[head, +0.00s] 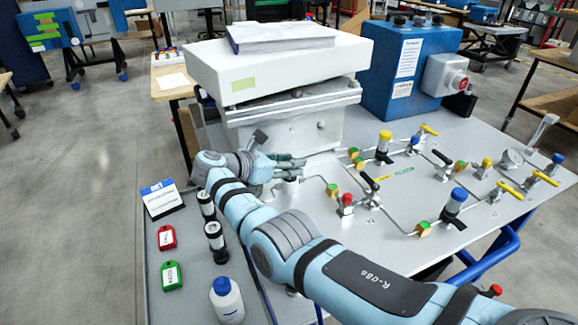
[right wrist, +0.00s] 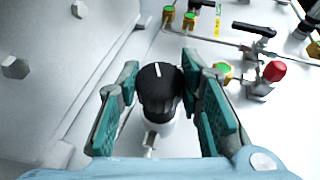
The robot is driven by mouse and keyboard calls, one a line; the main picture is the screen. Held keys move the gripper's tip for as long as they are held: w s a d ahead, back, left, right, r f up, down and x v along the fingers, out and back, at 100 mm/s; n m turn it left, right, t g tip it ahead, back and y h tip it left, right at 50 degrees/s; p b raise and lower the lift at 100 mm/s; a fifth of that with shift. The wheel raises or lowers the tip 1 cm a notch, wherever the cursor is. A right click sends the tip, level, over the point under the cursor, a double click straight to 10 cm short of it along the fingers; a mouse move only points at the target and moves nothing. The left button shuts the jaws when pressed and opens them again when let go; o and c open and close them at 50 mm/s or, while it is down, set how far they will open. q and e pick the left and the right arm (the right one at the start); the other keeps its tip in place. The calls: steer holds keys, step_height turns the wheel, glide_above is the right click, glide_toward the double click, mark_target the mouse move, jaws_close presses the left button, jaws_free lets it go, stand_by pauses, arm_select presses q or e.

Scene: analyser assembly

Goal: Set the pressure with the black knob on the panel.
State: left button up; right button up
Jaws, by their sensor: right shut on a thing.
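The black knob (right wrist: 159,90) has a white pointer line on its top and sits on a pale round stem at the panel (head: 400,240). In the right wrist view it stands between the two teal-padded fingers of my right gripper (right wrist: 160,64). The pointer line points nearly straight up in that picture, leaning slightly right. My right gripper is shut on the knob. In the head view my right gripper (head: 288,168) is low in front of the white box, and the knob is not clearly visible there. My left gripper is not in view.
A white box unit (head: 280,70) with papers on top stands right behind my gripper. Pipes with yellow and black valve handles (head: 510,189), a red-capped fitting (right wrist: 274,71) and a gauge (head: 511,158) lie to the right. Tags and a white bottle (head: 227,302) are on the left.

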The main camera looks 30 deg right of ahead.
steer(key=o, duration=1.2)
steer(key=shift+c, duration=0.2)
steer(key=v, duration=0.7)
steer(key=shift+a, duration=0.25)
steer(key=shift+s+d, duration=0.1)
